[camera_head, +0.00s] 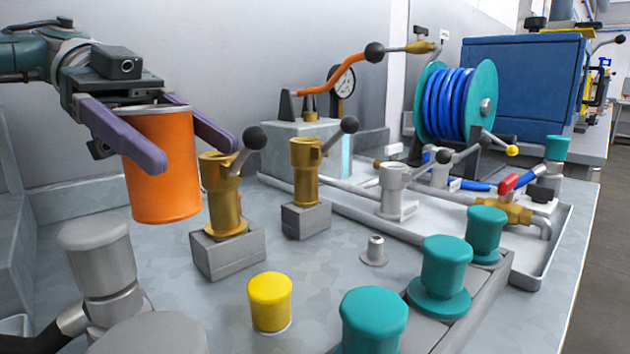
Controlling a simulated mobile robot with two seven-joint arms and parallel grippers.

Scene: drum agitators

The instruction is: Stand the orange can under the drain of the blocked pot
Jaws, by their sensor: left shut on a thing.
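The orange can (163,185) is at the left of the head view, upright. My left gripper (192,154) is shut on it, with one purple finger across its near side and the other at its far right side. The can's base seems to be clear of the bench, left of the nearer brass fitting (222,190). I cannot tell which thing is the blocked pot. A brass valve (503,211) with a red handle and a downturned outlet sits over the tray at the right. My right gripper is not in view.
Another brass fitting (305,170) stands on a grey block behind. A yellow-capped post (269,300) and several teal-capped posts (446,265) stand in front. A shallow grey tray (528,279) with pipework lies right. A blue hose reel (448,103) stands behind. Bare bench (330,262) lies mid-front.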

